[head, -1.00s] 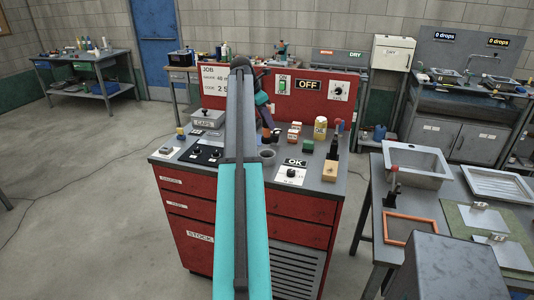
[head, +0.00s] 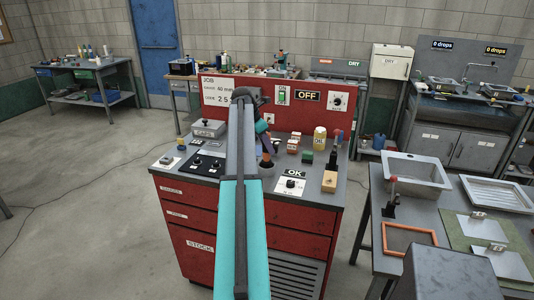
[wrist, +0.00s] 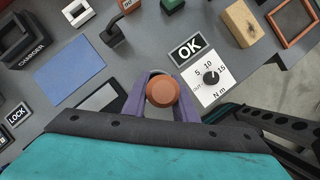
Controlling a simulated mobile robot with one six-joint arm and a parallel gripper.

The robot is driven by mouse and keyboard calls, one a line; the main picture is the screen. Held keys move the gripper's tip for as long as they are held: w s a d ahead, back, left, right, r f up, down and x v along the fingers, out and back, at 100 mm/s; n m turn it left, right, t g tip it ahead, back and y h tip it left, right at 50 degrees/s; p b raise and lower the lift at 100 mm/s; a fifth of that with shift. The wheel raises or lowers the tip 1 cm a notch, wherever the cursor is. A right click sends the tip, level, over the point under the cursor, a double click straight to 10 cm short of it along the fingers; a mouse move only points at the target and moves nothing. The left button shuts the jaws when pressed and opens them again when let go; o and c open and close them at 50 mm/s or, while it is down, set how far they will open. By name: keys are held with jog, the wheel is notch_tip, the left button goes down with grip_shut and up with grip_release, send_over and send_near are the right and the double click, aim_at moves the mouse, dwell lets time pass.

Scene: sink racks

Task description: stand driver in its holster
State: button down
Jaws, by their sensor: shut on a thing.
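The driver shows in the wrist view as a round orange-brown end (wrist: 162,91) seen end-on. My gripper (wrist: 160,92) has its purple fingers shut on it from both sides. In the head view my gripper (head: 268,145) is partly hidden behind my arm. The driver's orange-brown part (head: 266,157) shows just below it, right over a dark grey cup-like holster (head: 266,169) on the red cabinet's top. The driver's lower end looks to be at or inside the cup mouth, but I cannot tell how deep. In the wrist view the driver and fingers mostly hide the cup.
A torque dial plate (head: 290,186) with an OK sign (head: 295,173) lies right of the cup. A wooden block (head: 329,182) and a green block (head: 307,156) stand farther right. A black switch panel (head: 206,164) lies left. A red back panel (head: 300,104) rises behind.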

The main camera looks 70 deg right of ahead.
aim_at(267, 153)
jog(key=shift+f+p, duration=0.45)
jog(key=shift+f, duration=1.15)
jog(key=shift+f, duration=0.1)
jog(key=c, duration=1.4)
grip_release()
jog(key=shift+c, duration=0.2)
jog(key=b+v, duration=0.3)
jog(key=v, duration=0.9)
